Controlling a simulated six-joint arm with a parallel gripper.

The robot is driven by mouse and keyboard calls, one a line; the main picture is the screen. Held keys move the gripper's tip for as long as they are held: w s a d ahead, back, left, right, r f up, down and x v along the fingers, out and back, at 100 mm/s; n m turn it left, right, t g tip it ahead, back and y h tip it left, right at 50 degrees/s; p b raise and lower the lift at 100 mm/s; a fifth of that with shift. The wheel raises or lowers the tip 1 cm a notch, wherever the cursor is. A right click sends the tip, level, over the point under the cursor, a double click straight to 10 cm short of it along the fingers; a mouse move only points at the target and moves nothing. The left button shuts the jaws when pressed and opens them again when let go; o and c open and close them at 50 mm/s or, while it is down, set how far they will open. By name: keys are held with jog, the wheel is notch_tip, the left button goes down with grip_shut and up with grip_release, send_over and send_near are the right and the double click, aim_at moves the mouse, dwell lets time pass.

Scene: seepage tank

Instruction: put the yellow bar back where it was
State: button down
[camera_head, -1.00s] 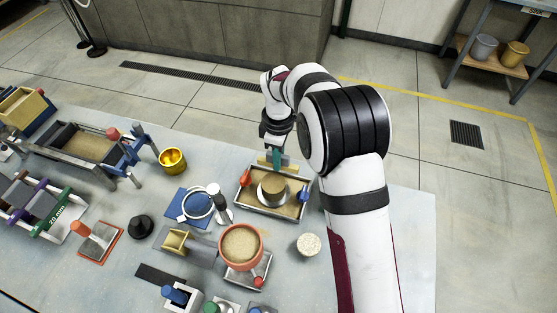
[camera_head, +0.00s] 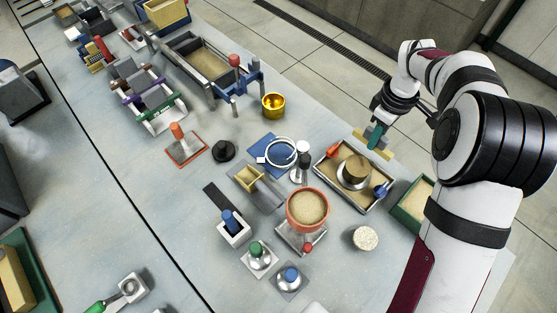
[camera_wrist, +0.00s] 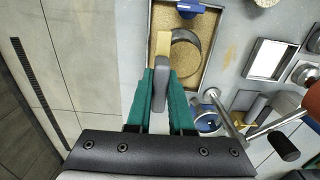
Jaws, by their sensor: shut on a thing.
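My gripper (camera_head: 375,141) has green fingers, shut at the back edge of the sand tray (camera_head: 325,184). Between the fingers is the yellow bar (camera_head: 387,153), with a yellow part showing on either side of them in the head view. In the wrist view the fingers (camera_wrist: 161,85) clasp a grey part, and a yellow part (camera_wrist: 163,44) sticks out beyond it over the tray's edge. I cannot tell whether the bar touches the tray. The tray holds sand, a round grey ring with a sand block (camera_head: 355,170), and orange and blue knobs.
A gold cup (camera_head: 273,105) stands left of the tray. A blue plate with a white ring (camera_head: 277,152), a red sand bowl (camera_head: 307,208) and a pale round disc (camera_head: 366,238) are close by. A green-edged sand tray (camera_head: 409,212) lies right, partly behind my arm.

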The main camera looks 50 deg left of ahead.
jog(key=s+a+r+n, duration=0.4)
jog(key=s+a, duration=0.4)
jog(key=s, duration=0.1)
jog(key=s+a+r+n, duration=0.3)
jog(key=s+a, duration=0.4)
jog(key=s, duration=0.1)
jog(key=s+d+f+n, duration=0.1)
jog(key=s+f+n, duration=0.1)
jog(key=n, duration=0.1)
jog(key=s+d+f+n, duration=0.1)
jog(key=s+f+n, duration=0.1)
jog(key=s+n, duration=0.1)
jog(key=s+d+f+n, duration=0.1)
jog(key=s+f+n, duration=0.1)
jog(key=n, duration=0.3)
jog(key=shift+s+d+f, duration=0.2)
jog(key=shift+s+d, duration=0.2)
jog(key=shift+s, duration=0.1)
jog(key=s+a+f, duration=0.4)
jog(key=s, duration=0.1)
jog(key=s+a+f, duration=0.2)
jog(key=shift+s+a+f, duration=0.1)
jog(key=shift+s+a, duration=0.3)
jog(key=f, duration=0.4)
jog(key=shift+s+a, duration=0.15)
jog(key=shift+s, duration=0.05)
jog(key=shift+f, duration=0.15)
jog(key=shift+f, duration=0.1)
